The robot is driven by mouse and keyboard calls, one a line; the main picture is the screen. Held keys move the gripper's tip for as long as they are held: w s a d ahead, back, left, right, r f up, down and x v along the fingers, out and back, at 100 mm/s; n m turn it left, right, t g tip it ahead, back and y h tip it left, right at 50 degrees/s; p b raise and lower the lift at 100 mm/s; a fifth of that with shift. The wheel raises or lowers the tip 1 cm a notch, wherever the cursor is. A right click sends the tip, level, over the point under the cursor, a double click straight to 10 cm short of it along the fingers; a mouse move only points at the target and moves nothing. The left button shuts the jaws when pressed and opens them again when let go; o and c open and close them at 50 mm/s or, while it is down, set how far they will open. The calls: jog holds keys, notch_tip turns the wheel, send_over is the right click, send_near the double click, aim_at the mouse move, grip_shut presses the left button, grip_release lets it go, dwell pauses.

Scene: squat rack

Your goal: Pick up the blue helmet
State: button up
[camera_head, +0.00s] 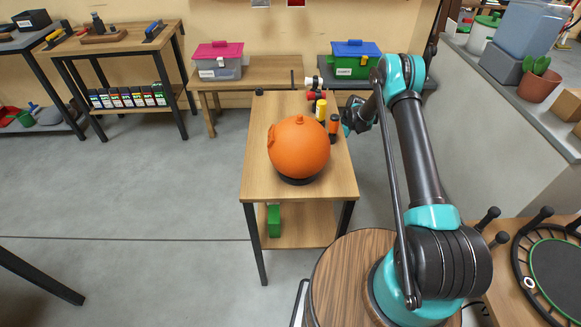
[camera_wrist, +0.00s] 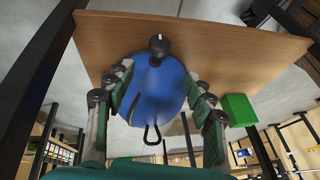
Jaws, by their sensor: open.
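The blue helmet (camera_wrist: 155,92) shows in the wrist view as a rounded blue shell with a dark knob and a dark loop. It appears against a wooden board (camera_wrist: 230,40). My gripper (camera_wrist: 160,98) is open, with its dark green and black fingers on the left and right of the helmet. I cannot tell whether they touch it. In the head view, the end of my arm (camera_head: 356,115) is beside the right edge of the wooden table (camera_head: 256,180), and its fingers are not clear. I see no blue helmet in the head view.
An orange round helmet (camera_head: 299,147) sits on the tabletop, with yellow (camera_head: 321,108) and orange (camera_head: 334,126) bottles behind it. A green box (camera_head: 273,220) is on the lower shelf; a green box (camera_wrist: 238,110) also shows in the wrist view.

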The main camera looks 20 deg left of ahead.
jog(key=shift+w+x, duration=0.2)
jog(key=shift+x, duration=4.15)
grip_shut()
